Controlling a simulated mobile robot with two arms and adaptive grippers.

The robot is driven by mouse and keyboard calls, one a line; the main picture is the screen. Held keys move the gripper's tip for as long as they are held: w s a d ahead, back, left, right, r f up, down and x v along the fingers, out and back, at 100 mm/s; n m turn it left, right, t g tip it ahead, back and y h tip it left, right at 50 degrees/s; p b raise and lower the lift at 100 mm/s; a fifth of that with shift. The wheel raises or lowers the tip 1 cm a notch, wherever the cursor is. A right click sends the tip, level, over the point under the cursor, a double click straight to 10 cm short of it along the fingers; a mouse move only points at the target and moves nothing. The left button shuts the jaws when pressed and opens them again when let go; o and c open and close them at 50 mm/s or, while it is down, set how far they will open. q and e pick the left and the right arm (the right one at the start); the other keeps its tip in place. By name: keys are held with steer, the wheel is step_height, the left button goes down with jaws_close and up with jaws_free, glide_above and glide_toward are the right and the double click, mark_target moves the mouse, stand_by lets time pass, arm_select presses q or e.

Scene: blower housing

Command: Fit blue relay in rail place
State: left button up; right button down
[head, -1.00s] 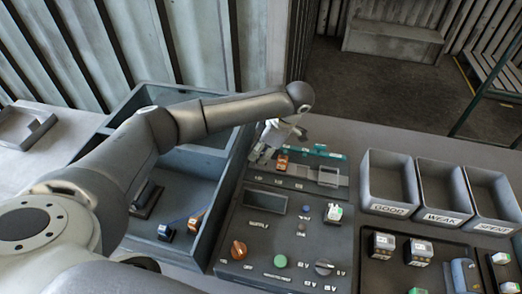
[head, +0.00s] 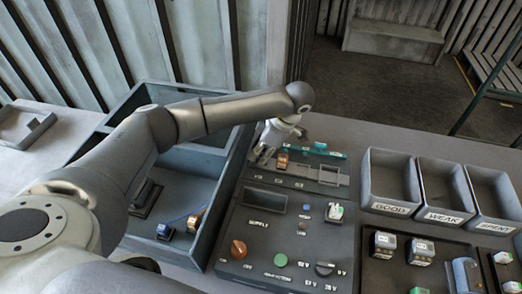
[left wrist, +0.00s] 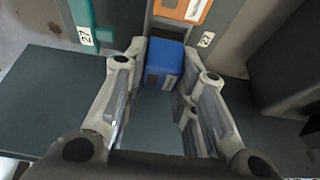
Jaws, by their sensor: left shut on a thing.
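The blue relay (left wrist: 163,62) shows in the left wrist view between the two fingers of my left gripper (left wrist: 164,68), which is shut on it. Just beyond it is an orange relay (left wrist: 184,8), with "27" labels on either side. In the head view my left gripper (head: 265,153) is at the left end of the rail (head: 305,171) on the panel, beside the orange relay (head: 282,160). The blue relay is hidden there by the gripper. I cannot tell whether it touches the rail. My right gripper is not in view.
The panel (head: 262,226) carries knobs and a green button. A deep grey tray (head: 206,250) to its left holds small blue and orange parts. Bins marked GOOD (head: 388,209), WEAK (head: 443,217) and SPENT (head: 494,227) stand at right, behind trays of parts.

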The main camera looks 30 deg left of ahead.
arm_select(q)
steer(key=shift+f+b, duration=0.5)
steer(key=shift+f, duration=0.15)
steer(key=o, duration=0.9)
steer(key=shift+r, duration=0.15)
steer(key=v, duration=1.2)
steer(key=shift+s, duration=0.1)
